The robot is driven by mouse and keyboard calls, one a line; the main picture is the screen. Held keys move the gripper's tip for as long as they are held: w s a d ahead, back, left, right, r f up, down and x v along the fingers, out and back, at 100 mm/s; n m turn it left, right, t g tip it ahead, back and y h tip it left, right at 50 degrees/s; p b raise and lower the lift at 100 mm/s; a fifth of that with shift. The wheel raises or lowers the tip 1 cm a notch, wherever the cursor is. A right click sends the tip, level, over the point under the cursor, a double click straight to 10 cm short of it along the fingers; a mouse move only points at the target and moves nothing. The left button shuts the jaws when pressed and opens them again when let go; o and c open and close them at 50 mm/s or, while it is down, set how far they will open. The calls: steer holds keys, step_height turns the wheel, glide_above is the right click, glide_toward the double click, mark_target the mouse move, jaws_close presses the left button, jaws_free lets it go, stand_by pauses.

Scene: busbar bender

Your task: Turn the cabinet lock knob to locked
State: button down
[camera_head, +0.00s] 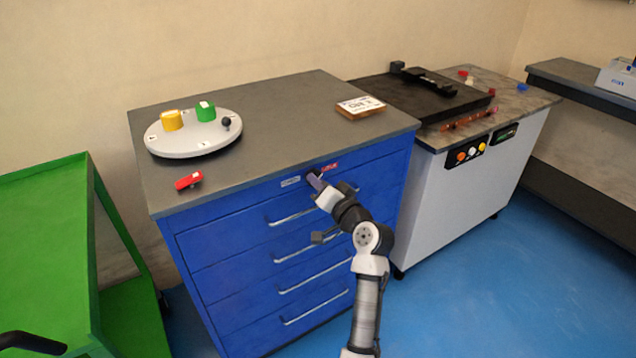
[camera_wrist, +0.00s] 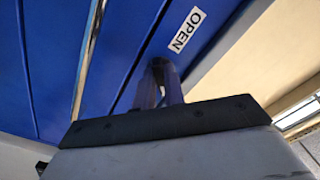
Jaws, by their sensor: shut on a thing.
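The blue cabinet (camera_head: 235,243) stands in the middle of the head view, with several drawers and silver handles. Its lock knob is at the top front edge, between a pale label (camera_head: 290,181) and a red label (camera_head: 329,168); my gripper mostly hides it. My gripper (camera_head: 314,180) is at the knob, shut on it. The knob's exact angle cannot be told.
On the cabinet top are a round grey turntable (camera_head: 180,143) with yellow and green pieces, a red block (camera_head: 188,180) and a framed card (camera_head: 361,107). A green cart (camera_head: 45,240) stands left, a grey machine (camera_head: 470,180) right. Blue floor in front is clear.

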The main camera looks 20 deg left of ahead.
steer(key=shift+f, duration=0.1)
steer(key=c, duration=1.5)
jaws_free()
steer(key=b+v, duration=0.2)
steer(key=v, duration=1.2)
steer(key=shift+a+b, duration=0.1)
steer(key=shift+b, duration=0.2)
